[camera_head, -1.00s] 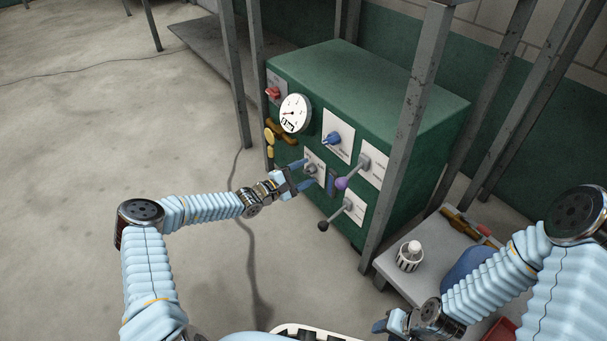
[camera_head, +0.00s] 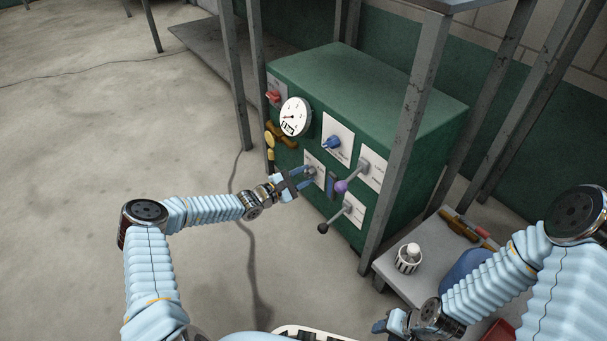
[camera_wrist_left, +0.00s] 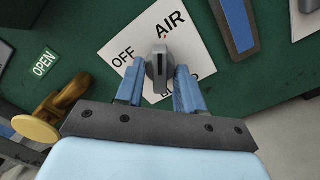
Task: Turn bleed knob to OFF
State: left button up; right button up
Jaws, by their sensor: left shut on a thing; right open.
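The bleed knob (camera_wrist_left: 159,68) is a small grey knob on a white label plate (camera_wrist_left: 118,50) on the green cabinet's front. In the left wrist view the plate reads OFF to the left and AIR at the top. A lower word is partly hidden by my gripper. My left gripper (camera_wrist_left: 160,72) is shut on the knob, one blue finger on each side. In the head view my left gripper (camera_head: 307,176) reaches the plate from the left. My right gripper (camera_head: 388,326) is open at the bottom, away from the cabinet.
Beside the knob are a blue handle (camera_head: 331,184), a purple-tipped lever (camera_head: 341,186) and a black-tipped lever (camera_head: 323,229). A dial gauge (camera_head: 295,117) sits above. A brass valve (camera_wrist_left: 40,128) is close left. Metal posts (camera_head: 403,141) frame the cabinet.

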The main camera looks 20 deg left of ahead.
pick_arm(q)
jog(key=n+p, duration=0.1)
jog(key=n, duration=0.2)
jog(key=shift+n, duration=0.3)
jog(key=n+p, duration=0.1)
jog(key=n, duration=0.2)
jog(key=shift+n, duration=0.3)
jog(key=n, duration=0.4)
jog(key=shift+s+n, duration=0.1)
jog(key=shift+n, duration=2.2)
jog(key=o, duration=1)
jog(key=shift+o, duration=0.2)
